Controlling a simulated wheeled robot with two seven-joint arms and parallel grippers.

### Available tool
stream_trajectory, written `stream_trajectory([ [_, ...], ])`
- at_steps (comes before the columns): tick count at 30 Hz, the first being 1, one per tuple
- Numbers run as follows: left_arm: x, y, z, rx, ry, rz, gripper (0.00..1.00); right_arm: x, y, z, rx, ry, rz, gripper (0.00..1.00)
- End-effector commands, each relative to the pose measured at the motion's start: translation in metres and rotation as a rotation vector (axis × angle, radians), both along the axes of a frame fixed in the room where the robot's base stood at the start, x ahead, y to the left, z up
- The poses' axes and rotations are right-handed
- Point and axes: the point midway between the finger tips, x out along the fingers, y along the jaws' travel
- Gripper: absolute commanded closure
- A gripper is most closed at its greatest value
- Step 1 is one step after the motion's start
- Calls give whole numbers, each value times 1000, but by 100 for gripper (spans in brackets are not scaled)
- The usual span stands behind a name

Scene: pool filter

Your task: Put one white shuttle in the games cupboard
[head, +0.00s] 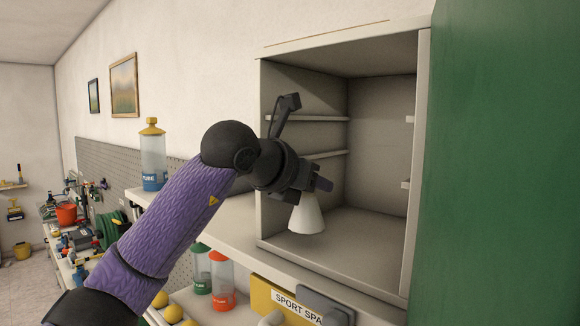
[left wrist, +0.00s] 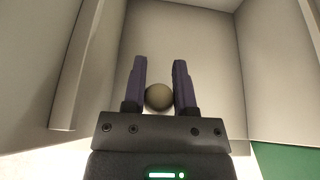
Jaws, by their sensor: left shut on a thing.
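The white shuttle (head: 307,216) is a pale cone, wide end down, in the mouth of the open games cupboard (head: 340,262). My left gripper (head: 312,190) is shut on its narrow top. In the left wrist view, the shuttle's rounded end (left wrist: 159,96) sits between the two fingers of my left gripper (left wrist: 160,80). The shuttle's lower rim is near the cupboard floor; I cannot tell whether it touches. The cupboard's inside looks otherwise bare, with short ledges on its side walls. My right gripper does not show.
A green panel (head: 505,160) stands right of the cupboard. A clear tube with a yellow cap (head: 152,155) stands on the shelf to the left. Below are tubes with orange (head: 222,280) and green lids, yellow balls (head: 172,313) and a yellow box labelled SPORT SPA (head: 270,297).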

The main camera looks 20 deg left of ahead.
Motion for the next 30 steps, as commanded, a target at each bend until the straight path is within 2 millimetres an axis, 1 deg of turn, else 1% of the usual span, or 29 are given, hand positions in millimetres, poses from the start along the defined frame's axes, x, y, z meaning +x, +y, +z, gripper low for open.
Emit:
stream_trajectory([
  [1,7,-3,4,0,2,-1,100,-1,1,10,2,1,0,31],
  [9,40,-16,2,2,2,0,100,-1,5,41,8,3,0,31],
  [11,40,-15,-13,2,-2,0,100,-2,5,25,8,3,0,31],
  [13,39,-15,-20,2,-1,0,100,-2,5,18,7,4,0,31],
  [17,39,-15,-25,2,-1,0,100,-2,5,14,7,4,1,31],
  [25,39,-15,-24,2,-1,-1,100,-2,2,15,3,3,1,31],
  [26,39,-15,-24,2,-1,0,63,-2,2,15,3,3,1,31],
  [27,39,-15,-24,2,-1,0,54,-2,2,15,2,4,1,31],
  [29,39,-15,-23,2,-1,-1,42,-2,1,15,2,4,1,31],
  [30,39,-15,-23,2,-1,0,33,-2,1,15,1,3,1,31],
])
